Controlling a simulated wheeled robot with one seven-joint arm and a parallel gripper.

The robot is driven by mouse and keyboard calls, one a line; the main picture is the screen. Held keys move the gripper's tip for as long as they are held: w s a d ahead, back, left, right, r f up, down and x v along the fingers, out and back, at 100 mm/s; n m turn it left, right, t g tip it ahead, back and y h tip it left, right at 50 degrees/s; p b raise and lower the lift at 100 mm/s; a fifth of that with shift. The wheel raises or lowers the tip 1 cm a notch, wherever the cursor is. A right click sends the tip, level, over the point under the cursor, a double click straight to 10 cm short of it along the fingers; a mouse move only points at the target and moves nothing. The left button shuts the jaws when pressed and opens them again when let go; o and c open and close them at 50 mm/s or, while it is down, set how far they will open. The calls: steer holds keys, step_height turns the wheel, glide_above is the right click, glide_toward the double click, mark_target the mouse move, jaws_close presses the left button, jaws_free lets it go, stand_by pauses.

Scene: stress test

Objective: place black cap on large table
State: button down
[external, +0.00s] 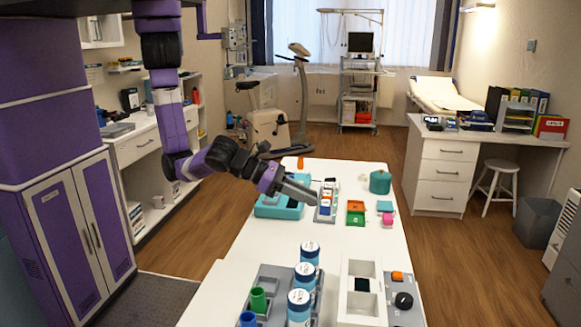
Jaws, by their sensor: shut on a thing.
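The large table (352,226) is the long white table in the middle of the external view, with many small items on it. My gripper (313,198) reaches over its middle part from the left, pointing right and slightly down. Its fingers look closed together. What they hold is too small or hidden to make out. A black round cap-like piece (403,300) sits on a grey block at the table's near right. I cannot tell whether it is the black cap or a fixed knob.
Blue-and-white jars (299,307) and a green cup (258,300) stand in a grey tray at the near end. A white divided box (361,304) is beside them. A teal tray (278,212) and a teal pot (380,182) stand farther back. Bare tabletop lies between.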

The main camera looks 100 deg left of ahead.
steer(key=shift+m+h, duration=0.5)
steer(key=shift+h, duration=0.1)
steer(key=f, duration=0.6)
steer(key=d+f+b, duration=0.1)
steer(key=f, duration=1.2)
steer(key=shift+w+d+f, duration=0.1)
steer(key=shift+d+f, duration=0.15)
steer(key=shift+d, duration=0.15)
steer(key=shift+f+b, duration=0.2)
steer(key=shift+b, duration=0.1)
steer(key=c, duration=1.2)
jaws_free()
steer(key=shift+r, duration=0.1)
